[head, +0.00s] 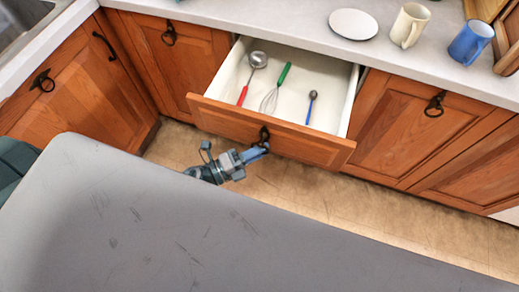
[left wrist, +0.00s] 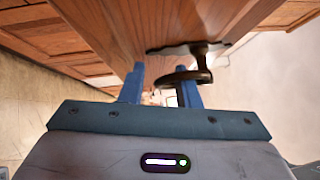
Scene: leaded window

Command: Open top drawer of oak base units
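The top drawer (head: 222,118) of the oak base units is pulled out, showing its white inside. Its dark ring handle (head: 264,134) hangs at the middle of the oak front. My left gripper (head: 262,149) is at this handle, in front of the drawer. In the left wrist view its two blue fingers (left wrist: 161,88) stand apart. The ring handle (left wrist: 180,77) lies between them and across the right-hand finger, which seems to be inside the ring. Exact contact is unclear. My right gripper is not in view.
In the drawer lie a red-handled ladle (head: 258,61), a green-handled whisk (head: 269,100) and a blue-handled spoon (head: 311,105). A plate (head: 353,24), a cream mug (head: 410,25) and a blue mug (head: 470,43) stand on the worktop (head: 310,36). Floor (head: 300,195) below the drawer is clear.

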